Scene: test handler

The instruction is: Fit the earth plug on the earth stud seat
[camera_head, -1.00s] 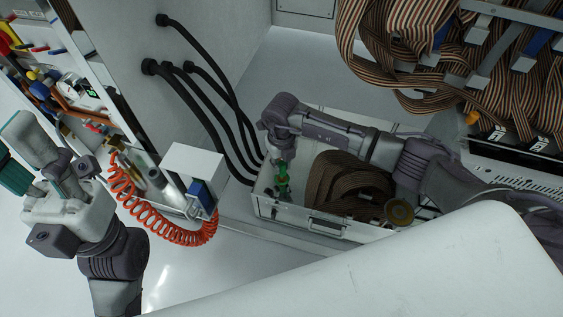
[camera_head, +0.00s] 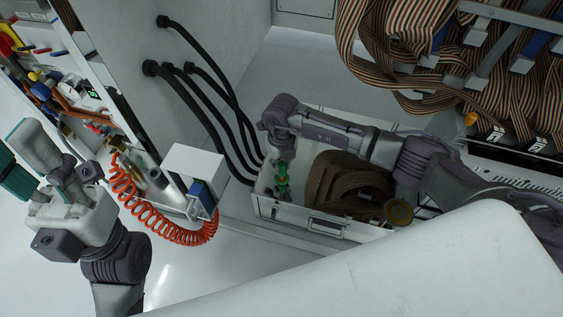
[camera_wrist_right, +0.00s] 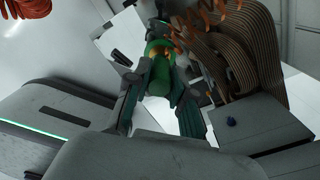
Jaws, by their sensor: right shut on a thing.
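The green earth plug (camera_head: 283,181) is upright inside the left end of the white open-topped box. My right gripper (camera_head: 282,170) reaches down from above and is shut on it. In the right wrist view the green plug (camera_wrist_right: 158,76) sits between the two fingers (camera_wrist_right: 157,92), with some orange at its far end. I cannot make out the earth stud seat, nor whether the plug touches it. My left gripper (camera_head: 62,178) is at the left, well away from the box; whether its fingers are open is unclear.
The box (camera_head: 327,226) also holds a coil of brown striped ribbon cable (camera_head: 345,185), close to the right of the plug. Black cables (camera_head: 212,118) run from the wall behind it. An orange coiled hose (camera_head: 160,232) hangs near my left arm.

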